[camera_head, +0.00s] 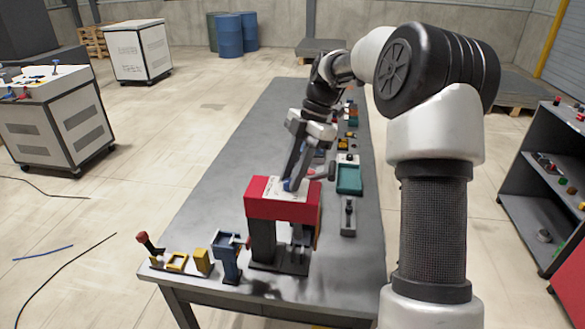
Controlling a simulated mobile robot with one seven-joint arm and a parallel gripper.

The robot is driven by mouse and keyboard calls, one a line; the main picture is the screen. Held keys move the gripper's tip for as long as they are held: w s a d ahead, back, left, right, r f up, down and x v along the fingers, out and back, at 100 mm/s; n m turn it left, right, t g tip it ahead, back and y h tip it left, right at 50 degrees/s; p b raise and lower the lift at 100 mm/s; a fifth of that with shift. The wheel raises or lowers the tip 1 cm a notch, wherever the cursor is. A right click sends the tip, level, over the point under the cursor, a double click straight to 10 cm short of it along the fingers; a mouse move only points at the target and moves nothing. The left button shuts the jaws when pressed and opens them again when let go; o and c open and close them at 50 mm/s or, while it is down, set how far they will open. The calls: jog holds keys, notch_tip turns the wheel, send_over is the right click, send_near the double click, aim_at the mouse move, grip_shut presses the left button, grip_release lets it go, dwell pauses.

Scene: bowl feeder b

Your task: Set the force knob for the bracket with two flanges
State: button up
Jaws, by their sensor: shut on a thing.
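A red-topped press (272,206) stands near the front end of the grey table, with dark uprights and a dark base. Its top carries a pale plate (268,186) with small marks. A small blue knob (287,185) shows on the top, partly hidden. My gripper (291,182) reaches down to it from above and behind, its dark fingers shut on the knob. The knob's setting is too small to read. Small yellow parts (177,261) stand at the front left of the table; I cannot tell which is a bracket with two flanges.
A blue fixture (227,256) stands just left of the press, and a red-topped lever (148,243) at the table's left corner. The table's left middle (235,140) is clear. Shelves (535,175) stand at right.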

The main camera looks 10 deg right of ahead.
jog(key=shift+n+g+h+p, duration=0.3)
jog(key=shift+n+p, duration=0.35)
jog(key=shift+n, duration=0.45)
jog(key=o, duration=1)
jog(key=shift+o, duration=0.2)
jog(key=shift+w, duration=0.1)
jog(key=p+v, duration=0.3)
jog(key=v, duration=1.4)
jog(key=shift+w, duration=0.15)
jog(key=shift+r, duration=0.1)
